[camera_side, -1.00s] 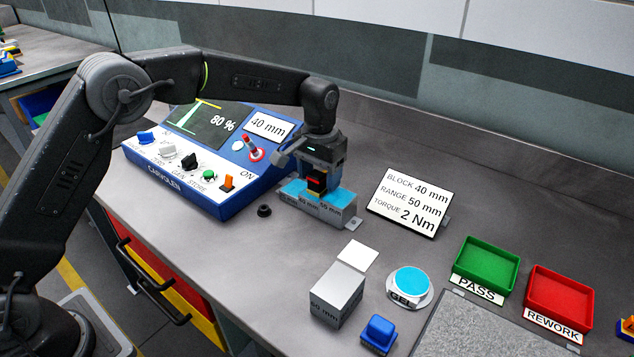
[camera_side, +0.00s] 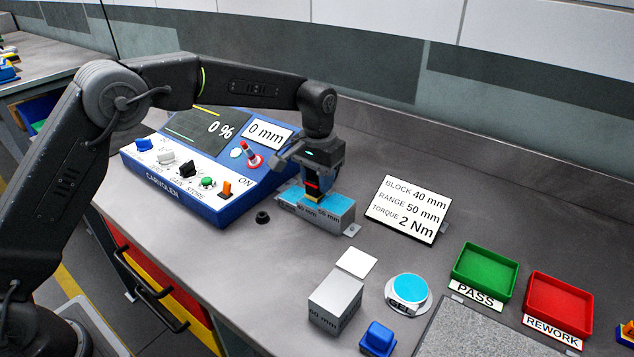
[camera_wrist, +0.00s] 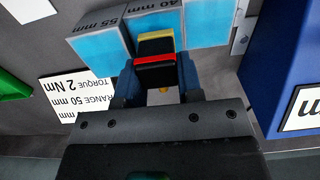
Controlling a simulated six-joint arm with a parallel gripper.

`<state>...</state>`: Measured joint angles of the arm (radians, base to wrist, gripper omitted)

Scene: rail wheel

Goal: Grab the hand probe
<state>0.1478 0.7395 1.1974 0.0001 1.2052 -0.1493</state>
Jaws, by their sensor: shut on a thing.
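The hand probe (camera_side: 314,188) is a small dark block with a red band and a yellow lower edge. My gripper (camera_side: 313,178) is shut on it, just above the stepped calibration block (camera_side: 335,215) with blue tops. In the wrist view the probe (camera_wrist: 155,47) sits between my two blue fingers (camera_wrist: 158,80), with its yellow edge over the blue steps marked 40 mm and 55 mm. I cannot tell whether the probe touches the block. The blue instrument's screen (camera_side: 205,127) reads 0 % and its side display (camera_side: 268,133) reads 0 mm.
A sign (camera_side: 408,208) stands right of the block. A small black knob (camera_side: 262,217) lies in front of it. Nearer are a grey 60 mm block (camera_side: 336,300), a gel pot (camera_side: 408,290) and a blue piece (camera_side: 378,338). Green PASS (camera_side: 484,272) and red REWORK (camera_side: 558,303) trays stand right.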

